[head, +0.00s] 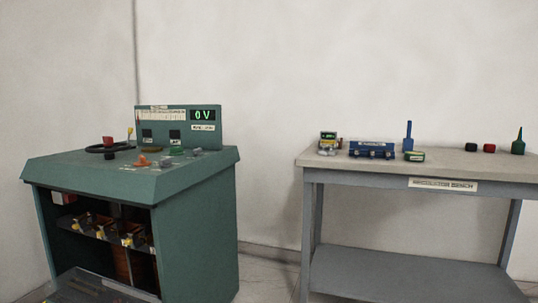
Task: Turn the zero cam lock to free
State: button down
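A green control console (200,225) stands at the left. Its raised back panel (150,120) has a lit green display (203,115) reading "0 V". On the sloped top are a black ring-shaped wheel (95,149) with a red part, an orange knob (142,160), a green knob (176,150) and small grey parts (195,152). The labels are too small to read, so I cannot tell which control is the zero cam lock or how it is turned. My gripper is not in view.
The console's open front shows shelves with yellow and copper-coloured parts (128,239). A grey workbench (400,172) stands at the right, holding a blue box (371,150), a green bottle-like item (518,145) and small items. A floor gap separates console and bench.

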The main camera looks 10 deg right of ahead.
aim_at(196, 152)
jog(key=z, duration=0.85)
jog(key=i, duration=0.95)
jog(key=u, duration=0.5)
